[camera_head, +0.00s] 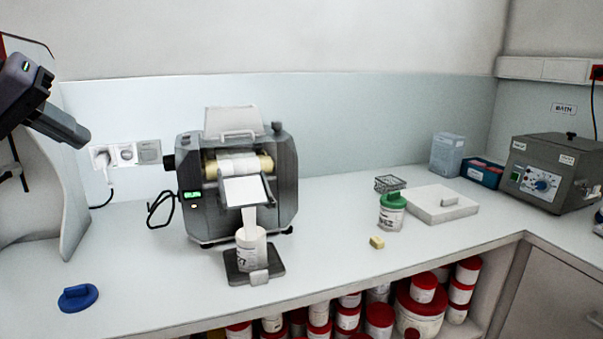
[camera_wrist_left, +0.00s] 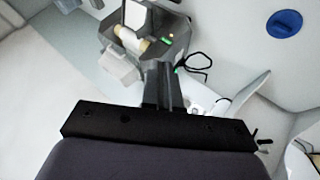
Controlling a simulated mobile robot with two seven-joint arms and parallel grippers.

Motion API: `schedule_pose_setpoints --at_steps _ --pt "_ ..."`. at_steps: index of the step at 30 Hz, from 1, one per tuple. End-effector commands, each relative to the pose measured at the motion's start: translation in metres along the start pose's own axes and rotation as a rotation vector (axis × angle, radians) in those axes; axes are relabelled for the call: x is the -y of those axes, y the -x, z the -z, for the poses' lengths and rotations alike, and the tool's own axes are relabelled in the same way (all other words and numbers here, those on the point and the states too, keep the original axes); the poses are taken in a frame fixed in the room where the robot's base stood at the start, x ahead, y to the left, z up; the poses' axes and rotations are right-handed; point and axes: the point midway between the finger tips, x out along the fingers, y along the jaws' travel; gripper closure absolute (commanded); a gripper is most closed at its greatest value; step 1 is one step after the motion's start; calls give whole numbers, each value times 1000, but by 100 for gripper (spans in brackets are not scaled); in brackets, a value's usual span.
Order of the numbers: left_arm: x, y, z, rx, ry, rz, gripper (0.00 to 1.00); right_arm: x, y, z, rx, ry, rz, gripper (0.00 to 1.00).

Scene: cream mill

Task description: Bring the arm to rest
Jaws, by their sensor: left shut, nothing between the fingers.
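My left arm comes in at the upper left of the head view. Its gripper (camera_head: 78,134) is in the air left of the mill, above the bench and clear of everything on it. In the left wrist view the gripper's fingers (camera_wrist_left: 163,72) are together with nothing between them. My right gripper is in neither view.
The roller mill (camera_head: 285,180) stands mid-bench, with a white jar (camera_head: 251,255) on a dark stand in front. A blue lid (camera_head: 78,297) lies at front left. A green-lidded jar (camera_head: 391,214) and white slab (camera_head: 428,207) are right. Bench between blue lid and mill is clear.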

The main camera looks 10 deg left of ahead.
Motion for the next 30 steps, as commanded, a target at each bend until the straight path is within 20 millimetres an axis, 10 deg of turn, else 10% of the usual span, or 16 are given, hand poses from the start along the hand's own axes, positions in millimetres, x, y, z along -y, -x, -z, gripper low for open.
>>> schedule_pose_setpoints --at_steps 9,18,30 --pt "-69 -107 -80 374 345 -280 100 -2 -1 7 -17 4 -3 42" --pt "-120 -166 -165 876 983 -477 100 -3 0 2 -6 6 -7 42" --pt "-115 -218 -215 1543 2122 -467 100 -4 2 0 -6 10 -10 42"
